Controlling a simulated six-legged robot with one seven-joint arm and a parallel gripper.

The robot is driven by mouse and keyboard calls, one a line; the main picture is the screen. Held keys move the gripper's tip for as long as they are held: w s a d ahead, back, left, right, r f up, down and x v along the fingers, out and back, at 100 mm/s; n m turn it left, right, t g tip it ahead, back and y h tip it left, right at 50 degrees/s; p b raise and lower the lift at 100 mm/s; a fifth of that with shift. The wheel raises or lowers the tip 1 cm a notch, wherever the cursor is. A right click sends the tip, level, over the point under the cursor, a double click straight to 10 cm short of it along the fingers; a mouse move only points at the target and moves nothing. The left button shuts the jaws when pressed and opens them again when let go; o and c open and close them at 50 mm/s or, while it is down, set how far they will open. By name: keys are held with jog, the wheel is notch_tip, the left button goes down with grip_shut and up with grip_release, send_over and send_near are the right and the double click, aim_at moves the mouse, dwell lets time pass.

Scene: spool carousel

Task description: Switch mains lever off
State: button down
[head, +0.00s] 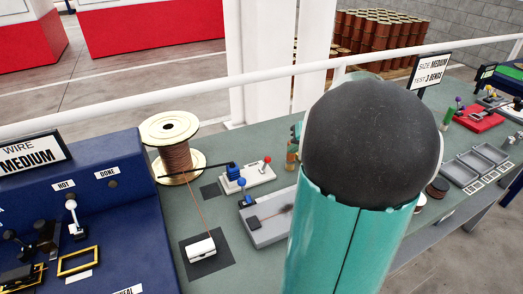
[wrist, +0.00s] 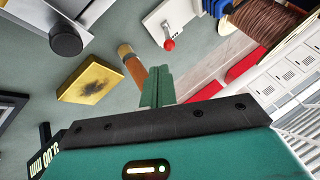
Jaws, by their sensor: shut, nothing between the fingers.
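No lever in view carries a readable mains label. On the blue panel (head: 110,225) at the left of the head view stands a white-topped lever (head: 72,212), below the HOT label. Black levers (head: 45,235) stand beside it, partly cut off by the frame edge. A red-knobbed lever (head: 267,160) on a white plate shows on the green bench; it also shows in the wrist view (wrist: 168,44). My gripper (wrist: 157,85) is shut and empty over the bench in the wrist view, apart from that lever. My arm hides it in the head view.
A white rail (head: 150,117) runs behind the bench.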

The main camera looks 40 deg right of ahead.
aim_at(265, 165)
jog(key=shift+s+d+f, duration=0.1)
jog(key=shift+d, duration=0.2)
jog(key=x, duration=1)
dwell(0.6)
